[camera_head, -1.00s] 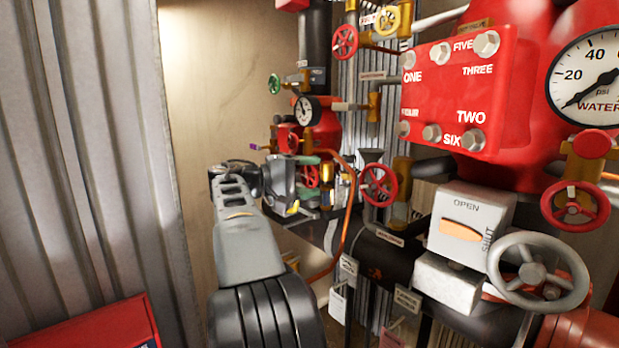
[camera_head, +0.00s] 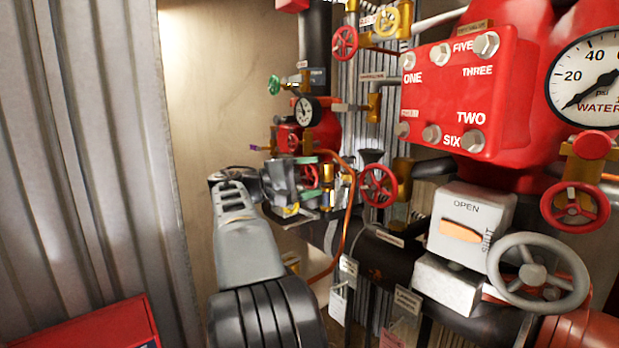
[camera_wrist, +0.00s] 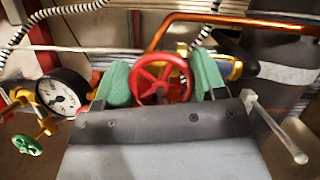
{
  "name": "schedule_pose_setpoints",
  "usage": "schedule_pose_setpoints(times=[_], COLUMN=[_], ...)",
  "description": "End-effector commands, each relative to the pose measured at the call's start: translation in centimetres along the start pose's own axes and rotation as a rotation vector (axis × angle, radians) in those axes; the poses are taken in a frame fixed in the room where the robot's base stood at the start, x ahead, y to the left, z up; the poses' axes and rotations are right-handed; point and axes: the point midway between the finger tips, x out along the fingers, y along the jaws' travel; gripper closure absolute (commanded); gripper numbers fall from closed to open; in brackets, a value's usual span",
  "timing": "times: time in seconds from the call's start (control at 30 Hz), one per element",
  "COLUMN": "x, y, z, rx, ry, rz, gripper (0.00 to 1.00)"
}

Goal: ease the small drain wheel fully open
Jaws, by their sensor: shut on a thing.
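A small red handwheel (camera_wrist: 160,87) with spokes sits between the two green fingertips of my gripper (camera_wrist: 153,82) in the wrist view. The gripper is shut on the wheel, one finger at its left and one at its right. In the head view the wheel (camera_head: 312,175) is partly hidden behind my gripper (camera_head: 308,174). The lower part of the wheel is close to the gripper body in the wrist view. No readable label shows on this wheel, and how far it is turned cannot be told.
A copper pipe (camera_head: 349,215) bends down just right of my gripper. Another red wheel (camera_head: 378,185) stands further right. A small gauge (camera_wrist: 62,93) and a green wheel (camera_wrist: 27,145) lie left in the wrist view. A thin grey lever (camera_wrist: 275,130) is close on the right.

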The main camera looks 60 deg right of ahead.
Motion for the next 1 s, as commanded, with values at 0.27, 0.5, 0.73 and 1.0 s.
schedule_pose_setpoints(times=[0.27, 0.5, 0.73, 1.0], x=[0.01, 0.02, 0.02, -0.01], y=[0.03, 0.0, -0.02, -0.22], z=[0.0, 0.0, 0.0, -0.04], rx=[-0.001, 0.0, 0.088, 0.486], ry=[0.0, -0.001, -0.001, -0.001], rz=[0.001, 0.0, -0.037, -0.202], gripper=[0.25, 0.25, 0.25, 0.25])
